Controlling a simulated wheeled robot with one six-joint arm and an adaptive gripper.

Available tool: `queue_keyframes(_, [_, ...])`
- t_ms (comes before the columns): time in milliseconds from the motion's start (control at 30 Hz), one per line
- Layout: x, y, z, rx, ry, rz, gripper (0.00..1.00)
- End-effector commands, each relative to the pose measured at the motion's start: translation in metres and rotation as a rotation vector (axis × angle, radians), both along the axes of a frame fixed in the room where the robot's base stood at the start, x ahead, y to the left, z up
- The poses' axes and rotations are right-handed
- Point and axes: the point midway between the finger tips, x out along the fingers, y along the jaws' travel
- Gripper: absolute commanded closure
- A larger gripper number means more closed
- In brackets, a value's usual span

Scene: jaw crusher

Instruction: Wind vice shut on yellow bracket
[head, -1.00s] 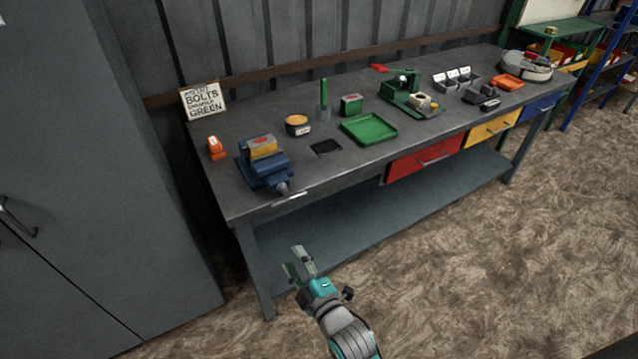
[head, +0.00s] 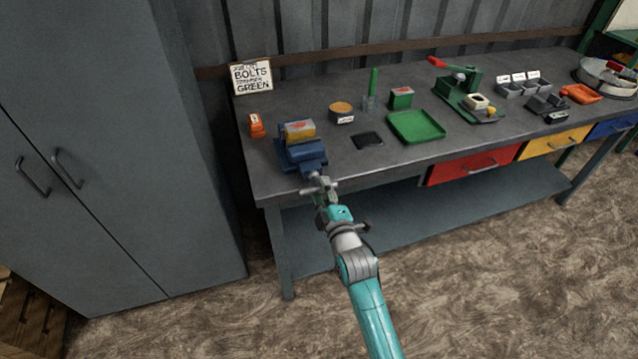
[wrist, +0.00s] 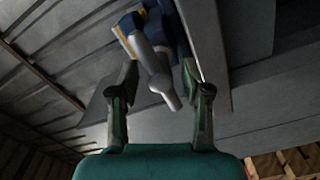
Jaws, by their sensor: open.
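The blue vice (head: 299,156) stands at the left front of the bench, and the yellow bracket (head: 299,131) sits in its top between the jaws. A grey screw end with a bar handle (head: 318,188) sticks out of the vice's front. My gripper (head: 323,190) is at the bench's front edge, at the vice handle. In the wrist view my gripper (wrist: 160,95) is open, its two fingers apart, with the grey screw end (wrist: 163,84) showing between them. The blue vice (wrist: 180,30) lies beyond the fingers. I cannot tell whether the fingers touch the handle.
An orange object (head: 256,126) and a sign (head: 252,76) are left of and behind the vice. A dark pad (head: 367,140), round tin (head: 341,113) and green tray (head: 416,127) lie to the right. A grey cabinet (head: 110,130) stands left of the bench (head: 262,180).

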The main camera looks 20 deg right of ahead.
Motion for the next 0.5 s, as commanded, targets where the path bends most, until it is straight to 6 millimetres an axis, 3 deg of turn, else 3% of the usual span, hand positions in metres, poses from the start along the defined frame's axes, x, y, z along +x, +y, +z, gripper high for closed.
queue_keyframes(200, [0.025, 0.0, 0.0, 0.0, 0.0, 0.0, 0.52])
queue_keyframes(500, [0.031, 0.0, 0.0, 0.0, 0.0, 0.0, 0.52])
